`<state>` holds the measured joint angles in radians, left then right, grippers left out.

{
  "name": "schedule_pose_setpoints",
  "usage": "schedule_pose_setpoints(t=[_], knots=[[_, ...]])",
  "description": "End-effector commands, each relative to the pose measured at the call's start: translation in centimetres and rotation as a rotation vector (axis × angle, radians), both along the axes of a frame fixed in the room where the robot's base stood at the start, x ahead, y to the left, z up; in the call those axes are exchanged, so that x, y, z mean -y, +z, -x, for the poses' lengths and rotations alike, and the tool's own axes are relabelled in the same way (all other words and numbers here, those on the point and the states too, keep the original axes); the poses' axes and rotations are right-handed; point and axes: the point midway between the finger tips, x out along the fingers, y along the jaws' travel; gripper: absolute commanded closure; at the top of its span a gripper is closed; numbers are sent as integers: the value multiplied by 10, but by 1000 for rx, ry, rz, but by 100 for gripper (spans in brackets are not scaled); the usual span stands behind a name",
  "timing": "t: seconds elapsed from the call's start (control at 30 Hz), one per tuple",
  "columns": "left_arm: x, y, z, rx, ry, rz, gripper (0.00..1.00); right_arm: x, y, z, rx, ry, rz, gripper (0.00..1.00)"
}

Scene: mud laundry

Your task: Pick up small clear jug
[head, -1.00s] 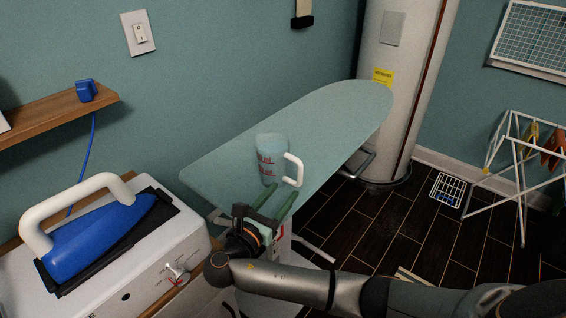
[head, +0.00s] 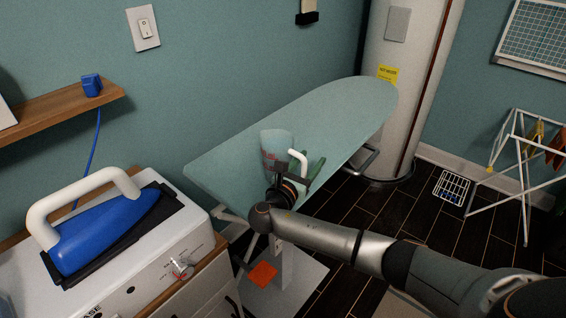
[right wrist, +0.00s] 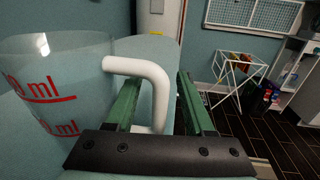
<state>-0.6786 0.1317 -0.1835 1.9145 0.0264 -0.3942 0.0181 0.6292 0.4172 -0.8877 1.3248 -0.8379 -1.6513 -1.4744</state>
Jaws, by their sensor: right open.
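The small clear jug (head: 275,146) stands upright on the pale green ironing board (head: 335,118). It has red measuring marks and a white handle (head: 301,160) on its right side. My right gripper (head: 300,172) is at the handle, with green fingers. In the right wrist view the jug (right wrist: 60,85) fills the left side. Its white handle (right wrist: 153,85) reaches in between the open fingers of my right gripper (right wrist: 158,105). The dark gripper body hides the handle's lower end, and I cannot tell whether a finger touches it. My left gripper is not in view.
A blue iron (head: 105,232) with a white handle rests on a white machine (head: 150,275) at the left. A wooden shelf (head: 60,110) is on the wall. A tall white cylinder (head: 400,90) stands behind the board. A white drying rack (head: 510,170) is at the right.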

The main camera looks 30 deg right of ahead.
Motion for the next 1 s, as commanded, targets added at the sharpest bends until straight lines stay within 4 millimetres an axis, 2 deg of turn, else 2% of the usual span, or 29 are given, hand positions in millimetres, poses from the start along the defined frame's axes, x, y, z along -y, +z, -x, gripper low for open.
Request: schedule_pose_setpoints(t=[0.2, 0.67, 1.0], knots=[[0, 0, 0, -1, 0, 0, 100, 1, 0, 0, 0, 0, 0, 47], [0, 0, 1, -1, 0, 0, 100, 0, 0, 0, -1, 0, 1, 98], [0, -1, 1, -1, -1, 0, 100, 0, 0, 0, -1, 0, 0, 100]])
